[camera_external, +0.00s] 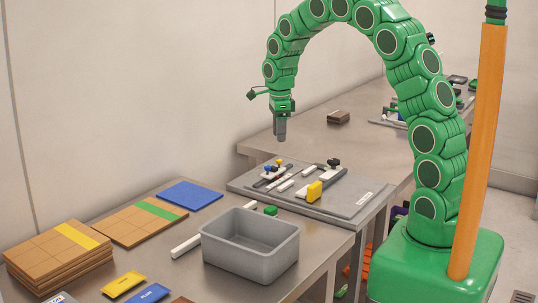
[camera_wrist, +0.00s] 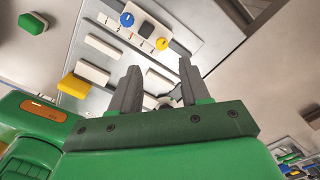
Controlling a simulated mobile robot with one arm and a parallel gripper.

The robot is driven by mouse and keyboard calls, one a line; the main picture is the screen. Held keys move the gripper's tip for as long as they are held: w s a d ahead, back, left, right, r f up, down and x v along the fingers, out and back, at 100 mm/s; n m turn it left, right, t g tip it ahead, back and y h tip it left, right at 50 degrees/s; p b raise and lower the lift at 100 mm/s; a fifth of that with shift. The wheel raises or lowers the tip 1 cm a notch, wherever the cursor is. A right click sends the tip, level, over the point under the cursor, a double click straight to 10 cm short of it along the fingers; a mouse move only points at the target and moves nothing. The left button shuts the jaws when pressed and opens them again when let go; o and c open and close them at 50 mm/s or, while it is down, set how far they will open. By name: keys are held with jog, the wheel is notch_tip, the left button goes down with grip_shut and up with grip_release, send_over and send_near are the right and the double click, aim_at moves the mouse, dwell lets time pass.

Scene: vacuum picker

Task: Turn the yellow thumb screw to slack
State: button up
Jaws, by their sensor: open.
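The yellow thumb screw (camera_wrist: 162,44) is a small round knob on a white block of the fixture plate, beside a blue knob (camera_wrist: 127,19) in the wrist view. In the external view the yellow screw (camera_external: 280,161) is a small spot near the plate's back edge, with the blue knob (camera_external: 267,168) just left of it. My gripper (camera_external: 281,135) hangs pointing down above that part of the plate, apart from the screw. In the wrist view my gripper (camera_wrist: 158,68) has its two grey fingers spread, with nothing held between them.
The grey fixture plate (camera_external: 348,208) also bears white bars, black knobs and a larger yellow block (camera_external: 314,190). A grey bin (camera_external: 250,252) stands in front on the nearer table. Cardboard stacks (camera_external: 60,250) and a blue sheet (camera_external: 190,195) lie to the left. A brown block (camera_external: 339,117) lies behind.

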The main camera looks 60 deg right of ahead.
aim_at(278, 159)
jog(key=shift+w+d+f, duration=0.1)
jog(key=shift+w+f, duration=0.05)
jog(key=shift+f, duration=3.9)
grip_shut()
